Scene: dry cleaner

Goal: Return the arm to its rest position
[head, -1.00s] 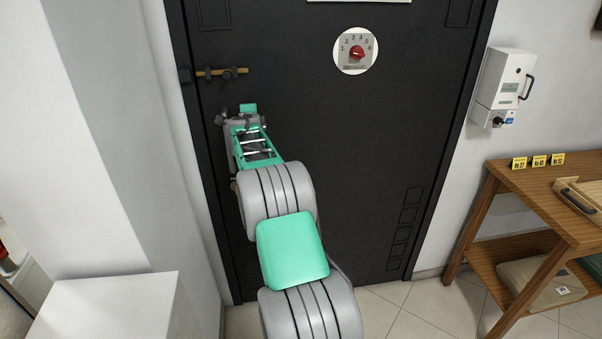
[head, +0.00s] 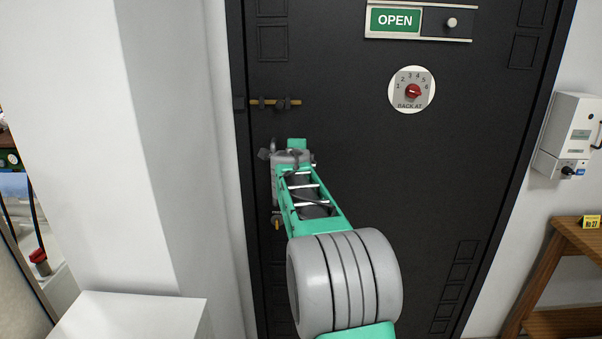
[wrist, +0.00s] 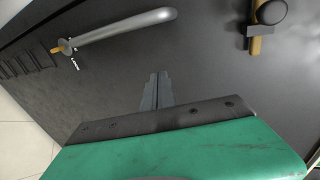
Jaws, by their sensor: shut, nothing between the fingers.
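My arm reaches forward toward a dark door (head: 370,170) in the head view. My gripper (head: 268,152) is at the end of the arm, in front of the door's left side and below a brass bolt (head: 275,102). In the wrist view my gripper (wrist: 156,88) shows its two grey fingers together, with nothing between them. A grey lever handle (wrist: 125,28) lies beyond the fingers at the upper left of that view. The brass bolt's end (wrist: 257,40) with a dark knob shows at the upper right. The fingers appear apart from both.
The door bears a green OPEN sign (head: 395,20) and a red dial (head: 413,91). A white box (head: 130,318) stands at the lower left beside a white wall. A wooden table (head: 570,240) and a wall unit (head: 572,135) are at the right.

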